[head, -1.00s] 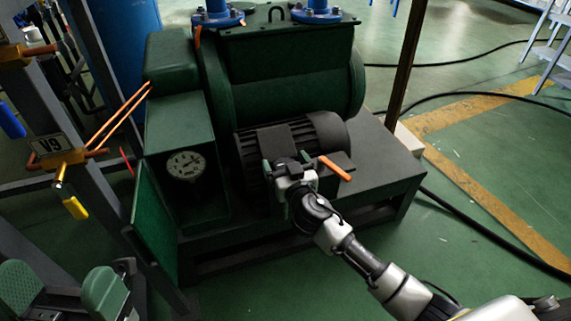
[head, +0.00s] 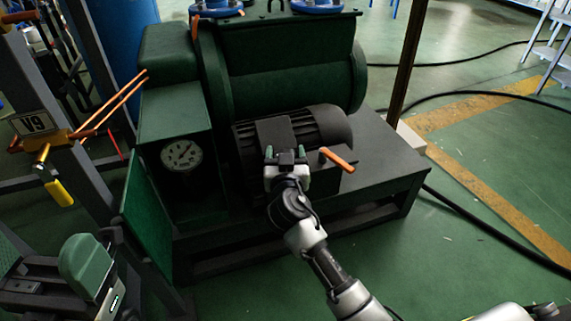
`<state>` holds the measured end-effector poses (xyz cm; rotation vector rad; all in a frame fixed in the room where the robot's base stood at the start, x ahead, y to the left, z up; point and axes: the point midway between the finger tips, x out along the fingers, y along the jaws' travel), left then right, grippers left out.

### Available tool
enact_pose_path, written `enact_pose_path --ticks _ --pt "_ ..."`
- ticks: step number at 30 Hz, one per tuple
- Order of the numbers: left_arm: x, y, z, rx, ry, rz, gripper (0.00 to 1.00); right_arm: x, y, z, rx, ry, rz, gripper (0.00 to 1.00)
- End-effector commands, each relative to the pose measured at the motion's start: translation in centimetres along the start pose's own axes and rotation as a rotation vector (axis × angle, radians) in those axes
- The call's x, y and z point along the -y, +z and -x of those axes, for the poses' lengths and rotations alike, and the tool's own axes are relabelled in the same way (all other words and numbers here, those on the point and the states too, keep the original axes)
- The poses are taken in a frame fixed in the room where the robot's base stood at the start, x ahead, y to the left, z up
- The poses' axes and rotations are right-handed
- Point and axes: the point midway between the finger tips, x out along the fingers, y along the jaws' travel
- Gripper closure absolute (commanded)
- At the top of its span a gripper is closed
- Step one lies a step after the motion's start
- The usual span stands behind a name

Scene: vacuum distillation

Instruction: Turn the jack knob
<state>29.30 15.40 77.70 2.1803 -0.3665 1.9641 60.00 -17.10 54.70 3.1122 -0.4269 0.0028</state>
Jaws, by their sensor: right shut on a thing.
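My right gripper (head: 286,157) is in front of the dark motor of a green machine. Its fingers are shut around a small dark part that is mostly hidden between them. I cannot tell from this view whether that part is the jack knob. No other jack knob is clear in view. An orange lever (head: 338,160) stands just right of the gripper and looks apart from it. My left gripper (head: 50,262) is low at the left edge, with its green-padded fingers apart and nothing seen between them. It is far from the motor.
A frame with a V9 label (head: 34,124) and orange handles stands at the left. Black hoses (head: 470,215) cross the floor at right, where there is free room.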

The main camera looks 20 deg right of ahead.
Motion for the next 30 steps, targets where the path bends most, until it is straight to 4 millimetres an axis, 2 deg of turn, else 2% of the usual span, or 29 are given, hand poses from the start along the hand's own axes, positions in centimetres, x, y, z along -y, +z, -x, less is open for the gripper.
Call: enact_pose_path --ticks 1,6,17,18,23,30 --pt "0.0 0.2 0.3 -0.023 0.008 -0.002 0.08 0.1 0.4 0.0 -0.003 0.028 -0.006 0.59" --pt "-0.1 0.3 -0.6 -0.059 0.025 -0.007 0.08 0.0 0.1 0.0 -0.002 0.097 -0.003 0.59" --pt "-0.1 0.4 -1.1 -0.063 0.028 -0.007 0.08 -0.1 -0.2 0.0 0.0 0.113 0.0 0.59" --pt "-0.1 0.4 -1.0 -0.062 0.028 -0.007 0.08 -0.1 -0.2 0.0 0.0 0.113 0.0 0.34" --pt "-0.1 0.4 -1.0 -0.062 0.028 -0.007 0.08 -0.1 -0.1 0.0 0.001 0.112 0.0 0.1" --pt "-0.1 0.4 -1.0 -0.061 0.028 -0.007 0.08 -0.1 -0.1 0.0 0.002 0.112 0.0 0.1"
